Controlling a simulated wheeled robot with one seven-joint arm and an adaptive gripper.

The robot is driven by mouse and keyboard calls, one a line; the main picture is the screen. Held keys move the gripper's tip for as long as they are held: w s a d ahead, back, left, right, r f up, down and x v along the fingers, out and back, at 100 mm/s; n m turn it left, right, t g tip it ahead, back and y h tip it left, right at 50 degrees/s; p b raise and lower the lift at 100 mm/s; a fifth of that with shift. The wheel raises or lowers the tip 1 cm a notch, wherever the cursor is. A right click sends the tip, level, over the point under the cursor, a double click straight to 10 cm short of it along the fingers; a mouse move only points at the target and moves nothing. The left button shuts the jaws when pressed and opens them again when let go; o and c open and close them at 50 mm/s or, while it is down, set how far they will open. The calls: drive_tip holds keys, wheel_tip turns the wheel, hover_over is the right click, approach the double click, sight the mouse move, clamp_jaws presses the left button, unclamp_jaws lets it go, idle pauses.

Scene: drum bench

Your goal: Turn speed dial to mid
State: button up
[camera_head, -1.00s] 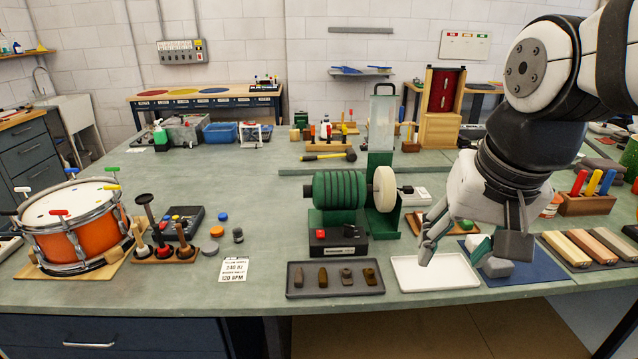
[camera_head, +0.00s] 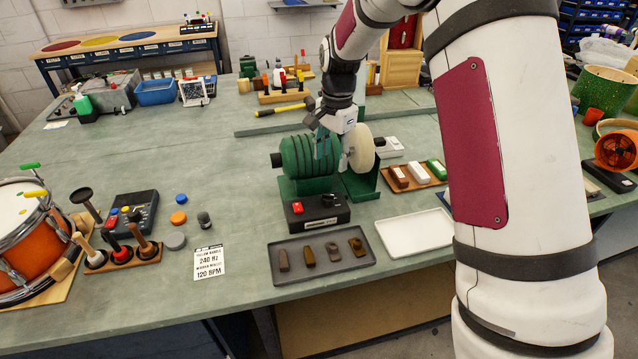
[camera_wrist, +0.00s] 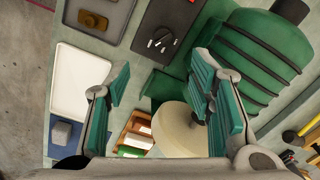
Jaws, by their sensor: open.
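The speed dial (camera_wrist: 162,38) is a small black knob among white marks on top of a dark control box (camera_wrist: 147,25). The box (camera_head: 312,212) stands in front of a green ribbed motor with a pale buffing wheel (camera_head: 360,147); the dial is too small to read in the head view. My gripper (camera_head: 333,152) hangs over the motor, behind the control box. In the wrist view its two teal-padded fingers (camera_wrist: 163,98) are spread and empty, with the dial beyond them towards the top. I cannot tell the dial's exact setting.
A grey tray (camera_head: 290,272) with several small parts lies in front of the box. An empty white tray (camera_head: 415,231) lies to its right. The green motor (camera_wrist: 262,55) and wheel stand close to my right finger. A rack of blocks (camera_head: 412,184) is further right.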

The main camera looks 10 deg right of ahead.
sight(328, 195)
drive_tip(key=f, duration=0.4)
drive_tip(key=f+p, duration=0.1)
drive_tip(key=f, duration=0.4)
drive_tip(key=w+f+p, duration=0.1)
drive_tip(key=f, duration=0.4)
drive_tip(key=shift+w+a+f, duration=0.1)
drive_tip(key=shift+a+f, duration=0.1)
drive_tip(key=c, duration=1.2)
